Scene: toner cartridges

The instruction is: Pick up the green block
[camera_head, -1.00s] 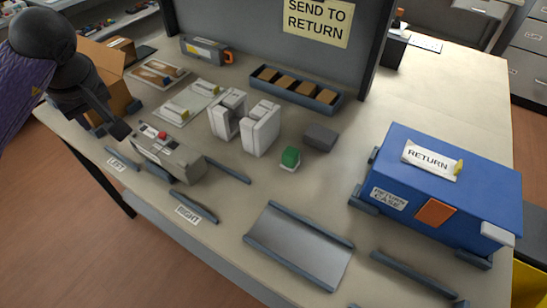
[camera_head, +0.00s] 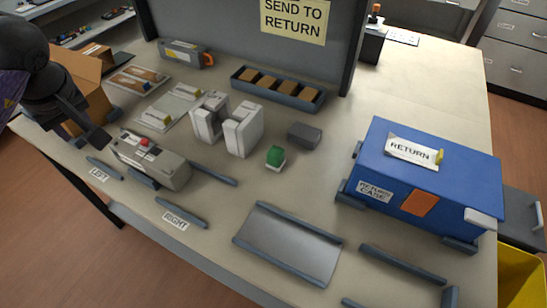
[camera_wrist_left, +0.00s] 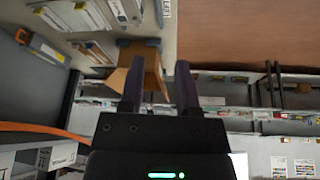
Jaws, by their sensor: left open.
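The green block (camera_head: 275,155) stands on the table near its middle, with a green top and a pale lower part. It is just in front of a dark grey block (camera_head: 304,134) and to the right of the white upright holders (camera_head: 242,130). My left gripper (camera_head: 100,140) is at the left of the table, beside the grey device with a red button (camera_head: 152,158), far from the green block. In the left wrist view, the two dark fingers of the left gripper (camera_wrist_left: 158,90) are apart with nothing between them. My right gripper is not in view.
A blue return case (camera_head: 420,185) stands on the right. A grey sloped tray (camera_head: 290,245) lies at the front. A rack with several brown pieces (camera_head: 279,88) is at the back, before the grey panel. An open cardboard box (camera_head: 88,80) is at the left.

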